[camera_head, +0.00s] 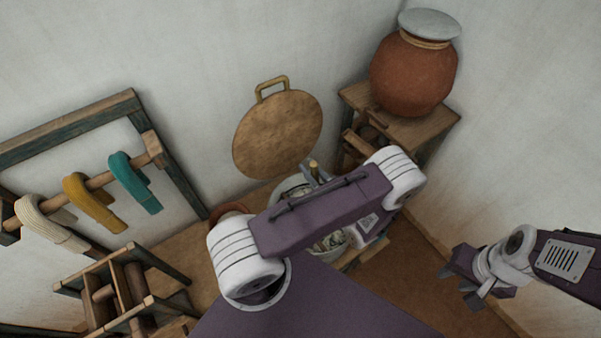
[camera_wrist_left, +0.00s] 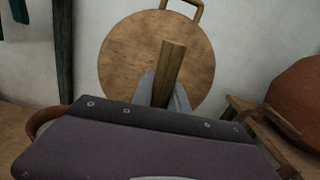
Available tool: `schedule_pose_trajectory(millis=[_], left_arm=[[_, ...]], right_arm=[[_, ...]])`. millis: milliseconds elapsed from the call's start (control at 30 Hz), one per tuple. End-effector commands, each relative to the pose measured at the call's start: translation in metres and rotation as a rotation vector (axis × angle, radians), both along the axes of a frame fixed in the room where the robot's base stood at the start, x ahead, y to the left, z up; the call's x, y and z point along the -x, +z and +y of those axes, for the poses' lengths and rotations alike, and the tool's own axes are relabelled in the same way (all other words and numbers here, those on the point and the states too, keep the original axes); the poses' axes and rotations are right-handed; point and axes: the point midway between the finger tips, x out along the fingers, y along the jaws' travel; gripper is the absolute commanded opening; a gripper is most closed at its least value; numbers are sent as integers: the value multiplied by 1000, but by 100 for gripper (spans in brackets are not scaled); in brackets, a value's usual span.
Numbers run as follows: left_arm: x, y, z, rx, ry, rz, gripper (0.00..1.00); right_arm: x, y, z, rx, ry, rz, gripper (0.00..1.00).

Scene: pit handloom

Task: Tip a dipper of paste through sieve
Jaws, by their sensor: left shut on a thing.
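My left gripper (camera_wrist_left: 163,92) is shut on an upright wooden handle (camera_wrist_left: 172,65), likely the dipper's. The handle's top also shows in the head view (camera_head: 314,166), just behind my left arm. The dipper's lower end is hidden by my arm. A pale round vessel (camera_head: 288,188) shows partly behind the arm, and another pale, cluttered part (camera_head: 331,243) shows below it. I cannot tell which is the sieve, and no paste can be made out. My right gripper (camera_head: 463,282) is empty with its fingers apart, at the right, away from these things.
A round wooden board (camera_head: 277,134) leans on the back wall. A clay pot (camera_head: 414,75) with a grey lid stands on a wooden stool (camera_head: 431,126). A brown clay rim (camera_head: 229,210) shows left of my arm. A rack (camera_head: 88,188) with coloured yarn hanks stands at left.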

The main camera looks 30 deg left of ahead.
Motion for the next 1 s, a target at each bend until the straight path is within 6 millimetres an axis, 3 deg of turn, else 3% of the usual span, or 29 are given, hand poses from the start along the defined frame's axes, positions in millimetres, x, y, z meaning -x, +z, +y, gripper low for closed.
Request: schedule_pose_trajectory(millis=[200, 300, 600, 1000], left_arm=[[-16, 2, -14, -69, 1, 74, 0], [-15, 20, -13, -70, 2, 76, 0], [-15, 49, -13, -68, 1, 75, 0], [-14, 64, -13, -68, 1, 75, 0]], right_arm=[[0, -10, 0, 0, 0, 0, 36], [0, 6, 0, 0, 0, 0, 36], [0, 29, 0, 0, 0, 0, 36], [0, 41, 0, 0, 0, 0, 36]])
